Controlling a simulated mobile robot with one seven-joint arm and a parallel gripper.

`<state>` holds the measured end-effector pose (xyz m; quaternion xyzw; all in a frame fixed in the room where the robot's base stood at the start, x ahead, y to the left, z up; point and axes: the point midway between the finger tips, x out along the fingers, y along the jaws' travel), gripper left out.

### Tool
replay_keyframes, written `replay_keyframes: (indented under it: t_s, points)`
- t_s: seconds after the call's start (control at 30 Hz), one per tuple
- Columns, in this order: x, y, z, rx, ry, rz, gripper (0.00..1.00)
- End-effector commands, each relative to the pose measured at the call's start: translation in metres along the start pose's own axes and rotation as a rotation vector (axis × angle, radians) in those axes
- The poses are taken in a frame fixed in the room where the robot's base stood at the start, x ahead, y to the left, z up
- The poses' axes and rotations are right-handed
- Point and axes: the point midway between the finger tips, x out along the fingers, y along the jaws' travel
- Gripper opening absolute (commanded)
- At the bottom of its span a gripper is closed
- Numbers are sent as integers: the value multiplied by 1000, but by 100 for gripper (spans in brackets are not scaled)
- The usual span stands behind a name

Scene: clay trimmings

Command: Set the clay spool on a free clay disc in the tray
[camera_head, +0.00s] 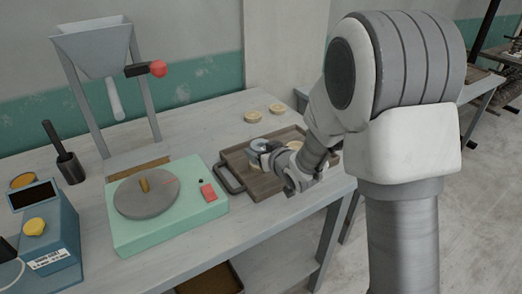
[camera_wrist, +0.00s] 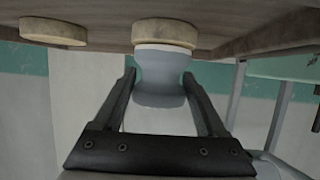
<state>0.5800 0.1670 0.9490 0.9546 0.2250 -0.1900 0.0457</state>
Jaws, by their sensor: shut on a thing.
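My gripper (camera_wrist: 160,95) is shut on the pale grey clay spool (camera_wrist: 158,65), which narrows at its waist between the two fingers. In the wrist view the picture is upside down, and the spool's far end meets or nearly meets a cream clay disc (camera_wrist: 165,32); I cannot tell if they touch. A second clay disc (camera_wrist: 53,31) lies beside it, with nothing seen on it. In the head view the spool (camera_head: 259,144) is over the brown wooden tray (camera_head: 232,157). Another disc (camera_head: 295,146) shows behind my gripper, which partly hides the tray.
Two cream discs (camera_head: 253,116) (camera_head: 277,108) lie on the table behind the tray. A green turntable unit (camera_head: 122,236) stands left of the tray. A hopper on a stand (camera_head: 95,52) and a blue device (camera_head: 58,236) are farther left. The table's front right edge is close to the tray.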

Motion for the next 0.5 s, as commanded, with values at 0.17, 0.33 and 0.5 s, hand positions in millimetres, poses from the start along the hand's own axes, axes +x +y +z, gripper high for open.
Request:
replay_keyframes:
  t_s: [0.17,0.33,0.5]
  points:
    - [1,0,2,0,0,0,88]
    - [1,0,2,0,0,0,100]
    - [0,0,1,0,0,0,100]
